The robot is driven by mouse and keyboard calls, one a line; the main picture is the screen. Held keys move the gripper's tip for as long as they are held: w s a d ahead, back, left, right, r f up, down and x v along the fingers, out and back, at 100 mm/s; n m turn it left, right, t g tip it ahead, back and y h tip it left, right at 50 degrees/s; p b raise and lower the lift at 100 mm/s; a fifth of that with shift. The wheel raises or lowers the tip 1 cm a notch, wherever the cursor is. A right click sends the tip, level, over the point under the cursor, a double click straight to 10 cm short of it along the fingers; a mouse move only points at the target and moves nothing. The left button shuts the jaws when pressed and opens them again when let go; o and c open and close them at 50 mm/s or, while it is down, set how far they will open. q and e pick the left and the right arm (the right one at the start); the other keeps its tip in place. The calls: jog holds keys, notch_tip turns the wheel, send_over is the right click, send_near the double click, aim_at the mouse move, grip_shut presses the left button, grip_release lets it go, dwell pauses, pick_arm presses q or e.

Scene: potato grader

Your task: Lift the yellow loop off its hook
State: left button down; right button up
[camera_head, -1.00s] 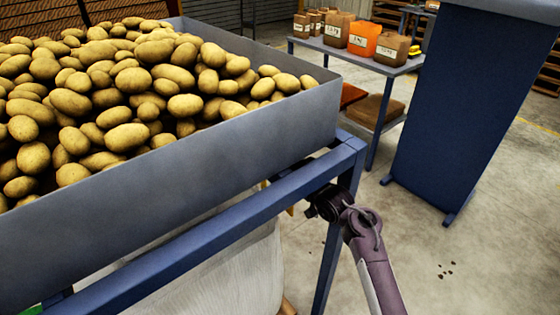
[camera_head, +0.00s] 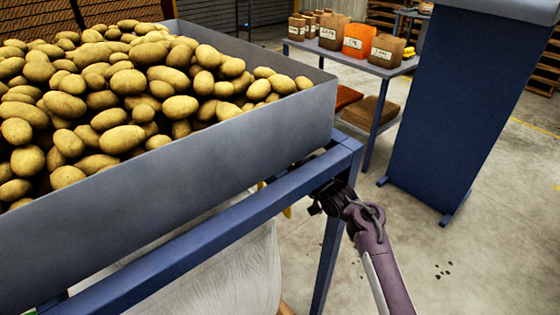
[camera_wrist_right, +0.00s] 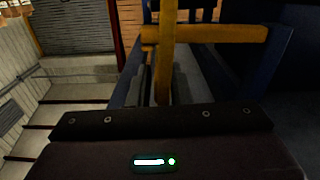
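The yellow loop (camera_wrist_right: 164,60) shows in the right wrist view as an upright yellow strap, with a yellow-orange crosspiece (camera_wrist_right: 215,35) at its upper part. The strap runs down between the two grey fingers of my right gripper (camera_wrist_right: 164,92). I cannot tell whether the fingers press on it. In the head view my right wrist reaches under the blue frame rail (camera_head: 215,226), and its fingers are hidden there. A small yellow piece (camera_head: 287,212) shows below the rail. I cannot make out the hook. My left gripper is out of view.
A grey bin (camera_head: 250,140) full of potatoes (camera_head: 120,95) stands above the blue frame. A blue leg (camera_head: 328,262) is close to my right wrist. A pale sack (camera_head: 225,275) hangs below. A table with containers (camera_head: 358,41) and a blue panel (camera_head: 455,110) stand behind.

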jog(key=o, duration=0.3)
jog(key=shift+d, duration=0.1)
jog(key=s+d+f+m+g+h, duration=0.1)
jog(key=s+d+f+g+h, duration=0.1)
jog(key=s, duration=0.7)
jog(key=s+d+f+m+g+h, duration=0.2)
jog(key=s+d+f+g+h, duration=0.1)
jog(key=s+d+f, duration=0.3)
jog(key=s+d+f+m+g+h, duration=0.1)
jog(key=s+d+f+h, duration=0.3)
jog(key=s, duration=0.7)
notch_tip(320, 180, down, 3)
jog(key=shift+s+r+m+g+h+b, duration=0.2)
jog(key=shift+s+m+g+h+b, duration=0.1)
jog(key=shift+g, duration=0.5)
